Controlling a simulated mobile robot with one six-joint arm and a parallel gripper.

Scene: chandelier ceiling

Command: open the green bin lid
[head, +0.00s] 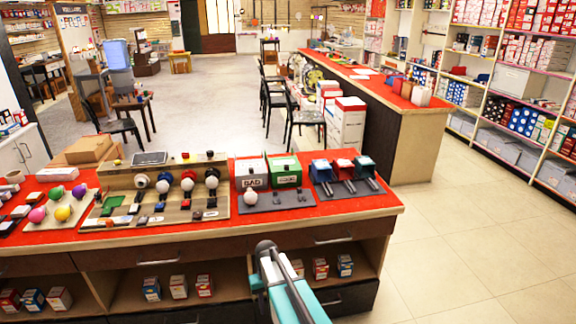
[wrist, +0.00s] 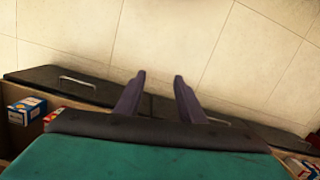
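The green bin (head: 285,171) is a small box with a pale label on its front, standing on a dark board on the red counter. Its top looks covered by a green lid (head: 283,161), though it is small in view. The grey bin marked BAD (head: 252,174) stands directly to its left. My teal arm reaches up from the bottom of the head view, in front of the counter and below the bins. My gripper (wrist: 158,76) shows in the wrist view with its two dark fingers apart and nothing between them. The green bin is not in the wrist view.
A white ball (head: 250,197) sits before the grey bin. Blue and red bins (head: 342,168) stand to the right. A wooden rack with several knobs (head: 155,192) is at left. The red counter (head: 350,209) has drawers and boxed shelves below. Tiled floor (head: 455,245) is clear at right.

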